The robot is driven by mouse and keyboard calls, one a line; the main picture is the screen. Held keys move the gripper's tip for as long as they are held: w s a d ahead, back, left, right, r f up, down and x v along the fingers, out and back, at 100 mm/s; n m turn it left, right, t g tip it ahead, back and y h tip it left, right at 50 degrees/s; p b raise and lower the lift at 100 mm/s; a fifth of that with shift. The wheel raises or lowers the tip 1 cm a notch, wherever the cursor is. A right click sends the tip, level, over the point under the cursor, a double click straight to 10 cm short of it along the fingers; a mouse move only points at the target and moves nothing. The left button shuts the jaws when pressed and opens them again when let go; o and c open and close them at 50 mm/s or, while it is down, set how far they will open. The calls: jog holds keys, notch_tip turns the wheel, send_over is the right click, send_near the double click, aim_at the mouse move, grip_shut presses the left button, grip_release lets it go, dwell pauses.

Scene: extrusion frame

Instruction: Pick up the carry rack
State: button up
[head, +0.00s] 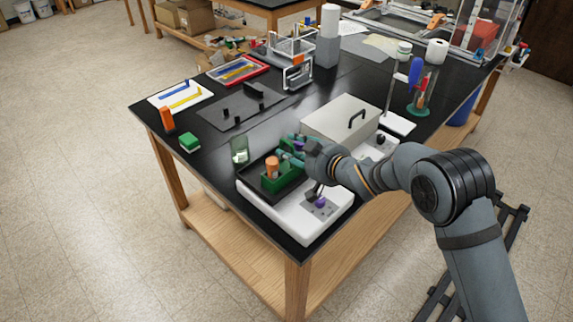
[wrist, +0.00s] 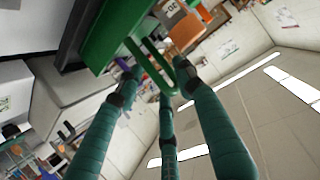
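The carry rack (head: 287,184) is a green box with an orange-topped item (head: 272,166) in it, near the table's front corner. In the wrist view the green rack (wrist: 104,38) is at the top, with its thin looped handle (wrist: 150,62) reaching between my fingers. My gripper (head: 294,146) is at the rack's far right side in the head view, partly hiding it. In the wrist view the teal fingers of my gripper (wrist: 156,78) stand apart around the handle, with no clear contact visible. The gripper looks open.
A white device (head: 312,213) and a beige box with a black handle (head: 342,120) stand close to the rack. A glass beaker (head: 239,150) and a green block (head: 189,142) are to the left. A dark plate (head: 238,108) lies further back.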

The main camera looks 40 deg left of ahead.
jog(key=shift+c, duration=1.4)
